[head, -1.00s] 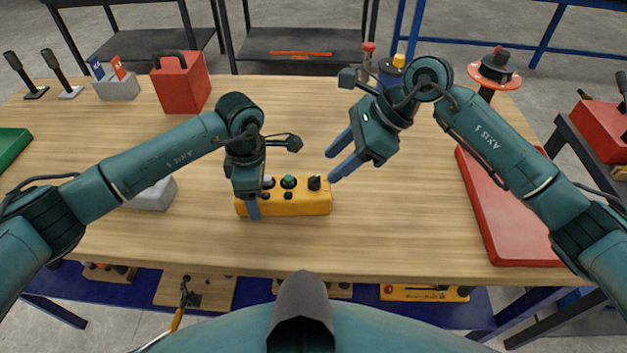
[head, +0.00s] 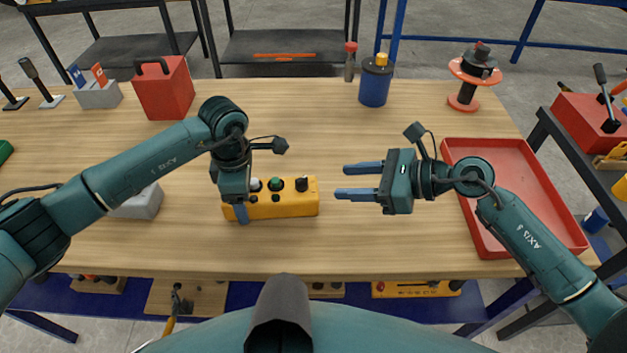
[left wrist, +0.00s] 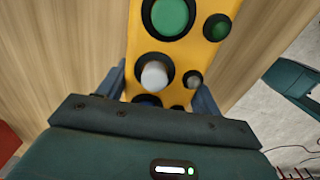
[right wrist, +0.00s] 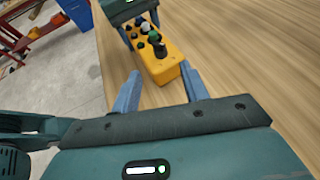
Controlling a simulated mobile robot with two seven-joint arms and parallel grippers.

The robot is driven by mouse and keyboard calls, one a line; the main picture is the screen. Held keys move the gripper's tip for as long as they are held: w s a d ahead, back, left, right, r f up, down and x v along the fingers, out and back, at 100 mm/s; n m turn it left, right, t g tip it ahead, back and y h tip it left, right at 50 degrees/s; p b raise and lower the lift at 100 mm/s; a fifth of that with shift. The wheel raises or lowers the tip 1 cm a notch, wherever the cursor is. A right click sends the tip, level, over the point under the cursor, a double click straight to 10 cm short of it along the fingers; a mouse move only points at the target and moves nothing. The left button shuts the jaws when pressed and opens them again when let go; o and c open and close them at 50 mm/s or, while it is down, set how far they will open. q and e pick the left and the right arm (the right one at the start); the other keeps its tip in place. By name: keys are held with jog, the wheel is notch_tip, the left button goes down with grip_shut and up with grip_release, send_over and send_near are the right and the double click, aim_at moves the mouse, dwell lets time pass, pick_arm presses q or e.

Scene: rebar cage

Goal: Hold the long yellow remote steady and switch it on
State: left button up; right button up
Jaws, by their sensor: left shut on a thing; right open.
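The long yellow remote (head: 290,209) lies on the wooden table near its front edge, buttons up. It has a green button (head: 275,184), a white button and a black knob (head: 302,184) at its right end. My left gripper (head: 240,212) points down and is shut across the remote's left end; the left wrist view shows a finger on each side of the yellow body (left wrist: 205,50). My right gripper (head: 358,182) is open and empty, level, to the right of the remote, with its fingers pointing at the knob end. In the right wrist view the remote (right wrist: 160,68) lies ahead, beyond the fingertips.
A red tray (head: 520,165) lies at the right under my right forearm. A grey block (head: 140,203) sits behind my left forearm. A red box (head: 165,95), a blue can (head: 375,85) and a red spool stand (head: 468,80) stand at the back. The table's middle is clear.

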aim_at(305, 183)
jog(key=x, duration=0.8)
jog(key=shift+a+f, duration=0.15)
grip_shut()
